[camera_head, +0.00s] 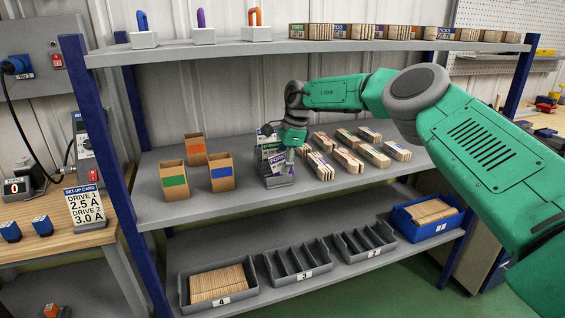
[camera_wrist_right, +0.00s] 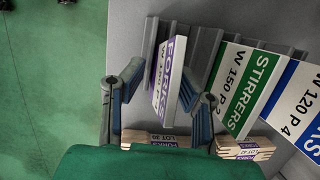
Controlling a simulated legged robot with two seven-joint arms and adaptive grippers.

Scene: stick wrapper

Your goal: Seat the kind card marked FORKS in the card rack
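The white FORKS card (camera_wrist_right: 167,80) with a purple stripe stands at the grey card rack (camera_wrist_right: 203,50) in the right wrist view. Its purple face also shows in the head view (camera_head: 281,161), over the rack's base (camera_head: 278,181). My right gripper (camera_wrist_right: 165,88) has a finger on either side of the card, with a visible gap on the left, so it looks open around it. I cannot tell how deep the card sits in its slot. A green STIRRERS card (camera_wrist_right: 248,85) and a blue-striped card (camera_wrist_right: 298,108) stand beside it. My left gripper is not in view.
Wrapped stick bundles (camera_head: 348,160) lie right of the rack. Cardboard boxes with orange, green (camera_head: 174,182) and blue (camera_head: 222,174) labels stand left. Numbered bins (camera_head: 298,262) fill the lower shelf. The shelf front edge (camera_head: 330,200) is clear.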

